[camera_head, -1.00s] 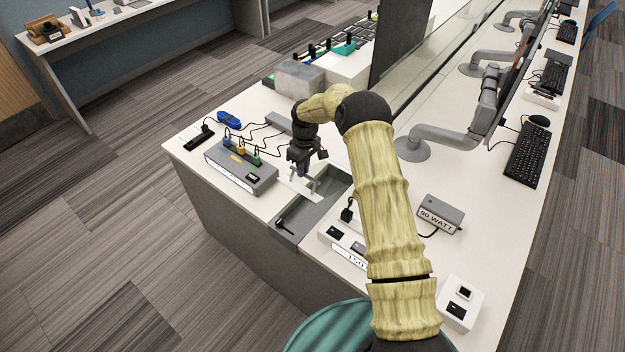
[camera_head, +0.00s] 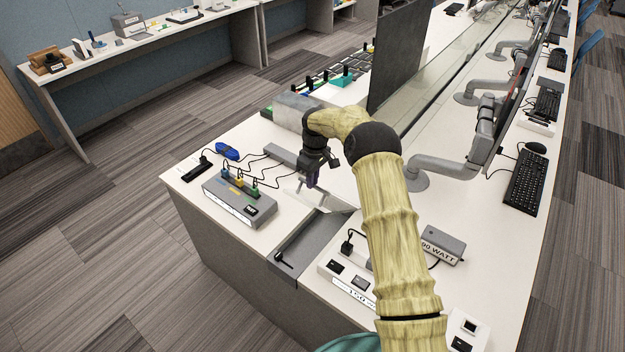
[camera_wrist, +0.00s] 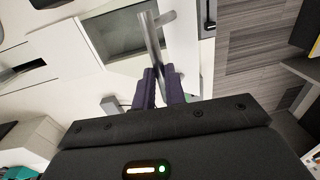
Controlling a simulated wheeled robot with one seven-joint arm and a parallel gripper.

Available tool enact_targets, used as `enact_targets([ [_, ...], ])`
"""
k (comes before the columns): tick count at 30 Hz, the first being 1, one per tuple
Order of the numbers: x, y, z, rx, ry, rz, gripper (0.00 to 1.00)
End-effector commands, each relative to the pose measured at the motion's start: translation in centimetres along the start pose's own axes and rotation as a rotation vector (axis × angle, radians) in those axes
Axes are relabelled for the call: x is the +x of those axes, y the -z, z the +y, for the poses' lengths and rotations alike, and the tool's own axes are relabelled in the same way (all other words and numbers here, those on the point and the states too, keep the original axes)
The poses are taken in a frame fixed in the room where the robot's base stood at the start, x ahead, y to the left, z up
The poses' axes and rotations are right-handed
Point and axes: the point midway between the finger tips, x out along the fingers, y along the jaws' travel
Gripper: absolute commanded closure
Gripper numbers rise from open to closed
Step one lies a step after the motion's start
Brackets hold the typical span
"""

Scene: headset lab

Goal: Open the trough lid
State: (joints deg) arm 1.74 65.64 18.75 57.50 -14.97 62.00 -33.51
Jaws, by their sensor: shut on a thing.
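The grey trough (camera_head: 308,240) is set into the white bench top. Its front part is uncovered, with a small black item (camera_head: 281,258) at the near end. The pale lid (camera_head: 335,203) is tilted up at the far end of the trough, partly hidden by my gripper. My gripper (camera_head: 312,183) is above the lid, pointing down. In the wrist view, its dark fingers (camera_wrist: 164,88) are shut on a metal bar handle (camera_wrist: 152,45), which runs out beyond the fingertips.
A grey box with coloured plugs (camera_head: 240,203) and cables stands left of the trough. A white switch unit (camera_head: 345,280) and a 90 watt box (camera_head: 443,245) stand to the right. A grey block (camera_head: 293,110) is behind my gripper.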

Motion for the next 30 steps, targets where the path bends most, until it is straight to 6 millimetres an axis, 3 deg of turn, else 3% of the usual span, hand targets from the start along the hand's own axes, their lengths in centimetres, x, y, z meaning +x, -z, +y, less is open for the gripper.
enact_targets([
  [1, 0.7, -0.7, 0.8, 0.007, -0.010, -0.009, 0.84],
  [4, 0.6, -0.6, 0.7, 0.006, -0.008, -0.009, 0.66],
  [17, 0.0, -0.3, 0.4, 0.004, -0.005, -0.004, 0.66],
  [23, -2.1, -0.4, 0.7, 0.008, -0.008, -0.001, 0.66],
  [30, -6.8, -0.3, 0.7, 0.008, -0.009, -0.001, 0.66],
])
